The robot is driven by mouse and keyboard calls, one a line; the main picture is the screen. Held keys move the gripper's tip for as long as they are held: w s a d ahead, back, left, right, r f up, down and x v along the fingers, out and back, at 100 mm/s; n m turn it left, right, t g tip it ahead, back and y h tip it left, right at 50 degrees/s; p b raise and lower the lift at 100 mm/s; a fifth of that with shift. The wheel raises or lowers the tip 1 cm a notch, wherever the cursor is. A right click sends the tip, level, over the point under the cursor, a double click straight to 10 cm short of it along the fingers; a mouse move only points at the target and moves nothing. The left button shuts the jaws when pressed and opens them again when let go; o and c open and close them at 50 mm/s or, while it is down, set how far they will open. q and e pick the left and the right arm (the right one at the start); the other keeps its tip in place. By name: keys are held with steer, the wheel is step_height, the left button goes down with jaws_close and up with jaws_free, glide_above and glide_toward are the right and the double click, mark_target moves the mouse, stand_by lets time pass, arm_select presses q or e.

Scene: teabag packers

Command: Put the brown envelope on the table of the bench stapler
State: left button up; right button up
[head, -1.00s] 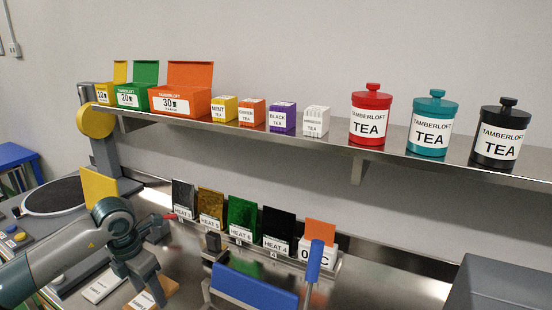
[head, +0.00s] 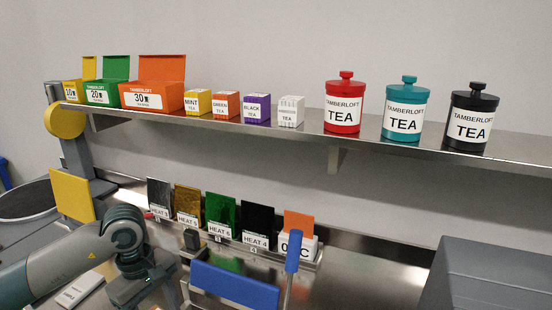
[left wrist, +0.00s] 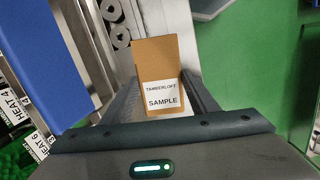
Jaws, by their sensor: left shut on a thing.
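The brown envelope (left wrist: 158,58), with a white label reading TAMBERLOFT SAMPLE, stands between the fingers of my left gripper (left wrist: 163,97) in the left wrist view. The gripper is shut on it. In the head view the left gripper (head: 140,289) is low at the lower left, its fingertips and the envelope out of sight. A blue panel (head: 235,286) on a metal frame, with a blue-handled lever (head: 292,252), stands to its right; I cannot tell whether it belongs to the bench stapler. The stapler's table is not clearly seen. My right gripper is not in view.
A rack of HEAT pouches (head: 220,216) stands behind the blue panel. A shelf (head: 310,137) above holds boxes and tea jars. A yellow plate (head: 72,194) stands at left. A grey box (head: 495,275) fills the lower right. Green surfaces (left wrist: 245,85) border the left wrist view.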

arm_select(q)
steer(key=s+d+m, duration=0.1)
steer(key=m, duration=0.2)
steer(key=s+d+m, duration=0.1)
steer(key=s+m, duration=0.1)
steer(key=m, duration=0.1)
steer(key=s+d+m+b, duration=0.1)
steer(key=m, duration=0.2)
steer(key=shift+s+d+g+y, duration=0.2)
steer(key=shift+g+y, duration=0.2)
steer(key=shift+s+d+r+m, duration=0.1)
steer(key=shift+s+d+m, duration=0.2)
steer(key=shift+m, duration=0.5)
steer(key=shift+s+d+m, duration=0.1)
steer(key=shift+s+m, duration=0.25)
steer(key=shift+m, duration=0.45)
steer(key=shift+w+a, duration=0.15)
